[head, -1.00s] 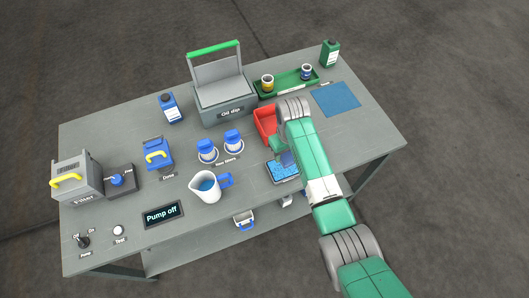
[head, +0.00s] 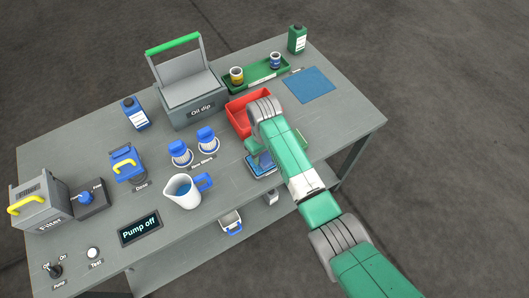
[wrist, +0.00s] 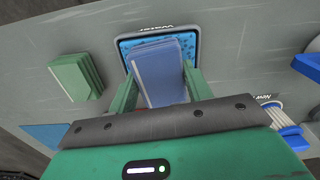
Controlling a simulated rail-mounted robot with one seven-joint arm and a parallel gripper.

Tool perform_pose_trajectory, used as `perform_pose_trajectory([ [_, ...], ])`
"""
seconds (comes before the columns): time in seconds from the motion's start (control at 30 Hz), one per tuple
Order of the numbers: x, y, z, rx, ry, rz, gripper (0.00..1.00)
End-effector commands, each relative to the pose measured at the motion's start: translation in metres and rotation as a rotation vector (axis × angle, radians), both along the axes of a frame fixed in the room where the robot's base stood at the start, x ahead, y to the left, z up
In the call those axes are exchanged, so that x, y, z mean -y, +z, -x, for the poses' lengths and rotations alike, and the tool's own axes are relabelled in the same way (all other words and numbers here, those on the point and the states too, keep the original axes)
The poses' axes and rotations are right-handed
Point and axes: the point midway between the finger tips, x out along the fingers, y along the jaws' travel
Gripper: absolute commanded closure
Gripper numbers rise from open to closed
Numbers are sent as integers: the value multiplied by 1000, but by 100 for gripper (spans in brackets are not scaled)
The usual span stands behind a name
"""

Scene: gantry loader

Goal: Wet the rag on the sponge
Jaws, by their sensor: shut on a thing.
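The blue folded rag (wrist: 160,72) is held between the two green fingers of my gripper (wrist: 155,88). The blue speckled sponge (wrist: 127,47) lies in a dark-rimmed tray labelled "Water" in the wrist view. The rag is over the sponge and covers much of it; I cannot tell whether they touch. In the head view the sponge tray (head: 256,172) shows at the table's front edge, partly behind the rag (head: 264,160) and my arm.
A folded green cloth (wrist: 75,77) lies beside the sponge. A red bin (head: 238,112) stands behind my arm. A white jug (head: 182,192) with a blue handle and two blue-capped filters (head: 180,153) stand to the left. A blue mat (head: 309,86) lies at the back right.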

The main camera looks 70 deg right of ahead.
Motion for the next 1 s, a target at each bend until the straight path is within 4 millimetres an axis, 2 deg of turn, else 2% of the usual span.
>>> perform_pose_trajectory([
  [1.0,0,-4,0,0,0,0,69],
])
